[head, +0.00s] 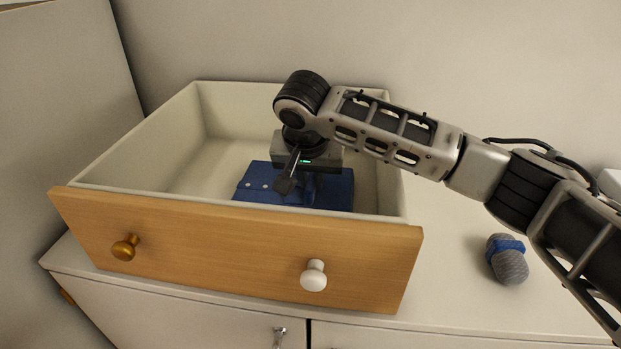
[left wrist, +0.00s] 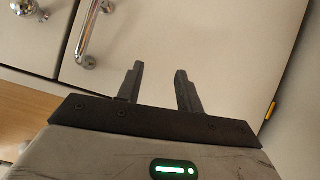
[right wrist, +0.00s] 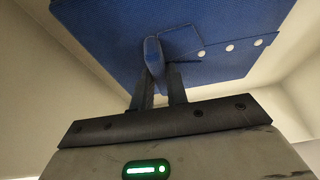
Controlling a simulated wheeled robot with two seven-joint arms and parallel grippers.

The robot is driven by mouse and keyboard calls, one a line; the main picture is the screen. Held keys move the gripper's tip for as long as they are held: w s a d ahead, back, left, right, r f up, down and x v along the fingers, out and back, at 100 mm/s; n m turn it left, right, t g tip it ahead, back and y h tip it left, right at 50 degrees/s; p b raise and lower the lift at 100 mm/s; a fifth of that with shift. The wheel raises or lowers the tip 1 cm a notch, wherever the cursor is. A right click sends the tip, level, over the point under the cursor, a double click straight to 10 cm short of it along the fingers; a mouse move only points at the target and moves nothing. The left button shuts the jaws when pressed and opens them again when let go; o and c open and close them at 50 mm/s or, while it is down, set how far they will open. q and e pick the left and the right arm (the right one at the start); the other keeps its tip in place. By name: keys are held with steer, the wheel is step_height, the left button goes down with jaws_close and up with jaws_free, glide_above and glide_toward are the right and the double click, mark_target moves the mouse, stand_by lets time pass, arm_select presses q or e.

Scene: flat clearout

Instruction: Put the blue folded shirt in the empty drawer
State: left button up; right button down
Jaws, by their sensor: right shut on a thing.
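The blue folded shirt (head: 257,183) is inside the drawer (head: 235,233), toward its right side. The drawer is a pale box with a wooden front, and holds nothing else that I can see. My right gripper (head: 300,185) reaches down into the drawer over the shirt. In the right wrist view the shirt (right wrist: 110,40) fills the top, with white buttons, and my right gripper (right wrist: 160,85) is shut on a raised fold of it. Whether the shirt touches the drawer floor is hard to tell. My left gripper (left wrist: 160,88) is open and empty in front of pale cabinet doors.
The drawer sits on a white dresser top (head: 455,290). A grey rolled bundle with a blue band (head: 507,260) lies on it, right of the drawer and near my right arm. The drawer's left half is free. A wall stands behind.

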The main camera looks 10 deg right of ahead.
steer(key=shift+f, duration=0.1)
steer(key=c, duration=1.4)
jaws_free()
steer(key=shift+f, duration=0.1)
steer(key=shift+r, duration=0.25)
steer(key=p+v, duration=0.1)
steer(key=v, duration=1)
steer(key=shift+s+r, duration=0.2)
steer(key=shift+r, duration=0.15)
